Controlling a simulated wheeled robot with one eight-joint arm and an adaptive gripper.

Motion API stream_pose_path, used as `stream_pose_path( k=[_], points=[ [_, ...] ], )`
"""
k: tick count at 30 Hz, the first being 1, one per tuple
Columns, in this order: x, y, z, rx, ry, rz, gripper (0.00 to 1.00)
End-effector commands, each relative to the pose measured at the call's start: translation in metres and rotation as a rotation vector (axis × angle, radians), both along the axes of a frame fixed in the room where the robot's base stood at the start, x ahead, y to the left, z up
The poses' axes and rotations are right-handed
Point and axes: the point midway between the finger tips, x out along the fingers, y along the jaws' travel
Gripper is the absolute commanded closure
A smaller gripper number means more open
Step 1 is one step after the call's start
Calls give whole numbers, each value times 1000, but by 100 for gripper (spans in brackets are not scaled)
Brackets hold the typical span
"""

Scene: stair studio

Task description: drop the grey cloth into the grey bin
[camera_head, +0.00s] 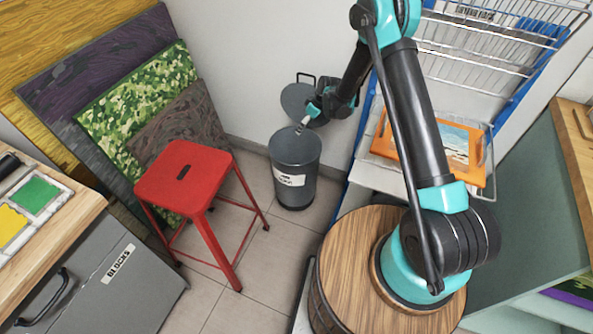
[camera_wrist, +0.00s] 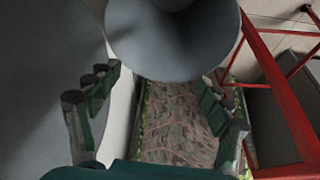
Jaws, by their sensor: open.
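The grey bin (camera_head: 293,187) stands on the floor by the wall with its top open and a white label on its front. Its lid (camera_head: 296,97) is raised behind it. My gripper (camera_head: 301,127) is just above the bin's rim, pointing down toward the opening. In the wrist view my gripper (camera_wrist: 158,98) is open, its two fingers wide apart with nothing between them. The bin (camera_wrist: 190,50) fills the top of that view, with a shadowed inside. I cannot make out the grey cloth in either view; the bottom of the bin is not clear.
A red stool (camera_head: 187,178) stands left of the bin, and its legs show in the wrist view (camera_wrist: 278,95). Patterned boards (camera_head: 140,95) lean on the wall. A wire rack trolley (camera_head: 485,60) with an orange tray (camera_head: 478,175) is at right. Floor between stool and bin is clear.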

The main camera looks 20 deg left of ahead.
Motion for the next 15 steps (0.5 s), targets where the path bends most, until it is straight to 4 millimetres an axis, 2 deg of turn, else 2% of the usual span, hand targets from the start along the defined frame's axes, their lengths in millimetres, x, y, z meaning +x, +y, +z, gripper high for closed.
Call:
stream_pose_path(
  k=[1,6,15],
  points=[
    [-1,-4,10,0,0,-1,21],
    [-4,-13,32,0,0,0,21],
    [-6,-19,48,0,0,1,21]
  ],
)
